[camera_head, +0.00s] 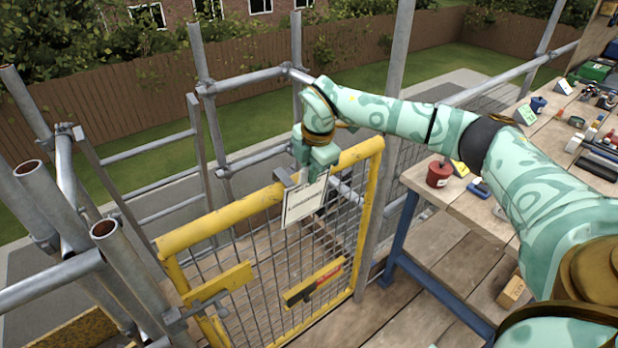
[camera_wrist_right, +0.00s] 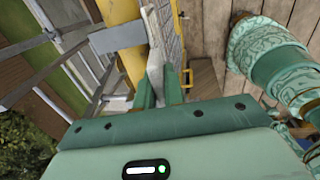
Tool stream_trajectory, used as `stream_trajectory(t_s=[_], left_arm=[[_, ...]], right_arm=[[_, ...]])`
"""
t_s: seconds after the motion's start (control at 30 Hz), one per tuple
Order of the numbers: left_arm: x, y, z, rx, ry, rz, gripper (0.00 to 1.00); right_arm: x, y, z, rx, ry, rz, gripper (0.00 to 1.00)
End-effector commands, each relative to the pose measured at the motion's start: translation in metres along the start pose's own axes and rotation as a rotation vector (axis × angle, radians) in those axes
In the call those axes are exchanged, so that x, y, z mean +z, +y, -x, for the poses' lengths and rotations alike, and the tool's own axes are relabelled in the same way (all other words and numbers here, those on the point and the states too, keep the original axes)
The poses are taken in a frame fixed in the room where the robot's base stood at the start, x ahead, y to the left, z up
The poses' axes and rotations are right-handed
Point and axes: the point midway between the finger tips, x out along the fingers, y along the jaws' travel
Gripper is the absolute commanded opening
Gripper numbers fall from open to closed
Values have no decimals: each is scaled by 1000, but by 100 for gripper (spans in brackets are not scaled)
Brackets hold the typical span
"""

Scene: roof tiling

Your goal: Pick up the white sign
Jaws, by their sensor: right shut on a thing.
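The white sign (camera_head: 304,203) is a small flat board with dark print, upright against the top rail of the yellow mesh gate (camera_head: 213,221) in the head view. My right gripper (camera_head: 305,176) is over the rail and shut on the sign's upper edge. In the right wrist view the sign (camera_wrist_right: 156,44) shows nearly edge-on between the fingers of my right gripper (camera_wrist_right: 161,84), close beside the yellow rail. Whether the sign still touches the gate I cannot tell. My left gripper is not in view.
A wooden workbench (camera_head: 447,196) with a red pot (camera_head: 439,173), tools and small containers stands at the right. Grey scaffold tubes (camera_head: 205,90) surround the gate at the left and behind. A grey bracket (camera_wrist_right: 118,38) lies across the yellow rail near the sign.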

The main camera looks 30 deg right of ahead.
Motion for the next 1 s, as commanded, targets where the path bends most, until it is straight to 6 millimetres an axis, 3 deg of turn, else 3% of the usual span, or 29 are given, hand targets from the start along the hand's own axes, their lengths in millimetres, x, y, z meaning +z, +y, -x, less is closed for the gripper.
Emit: stream_trajectory(t_s=[0.23,0.5,0.7,1.0], left_arm=[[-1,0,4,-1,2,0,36],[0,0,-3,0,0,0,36],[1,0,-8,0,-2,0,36],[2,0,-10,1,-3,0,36]], right_arm=[[1,-1,50,5,-1,0,0],[1,-75,59,0,-1,2,0],[1,-118,67,1,-2,1,0],[0,-137,73,2,0,0,0]])
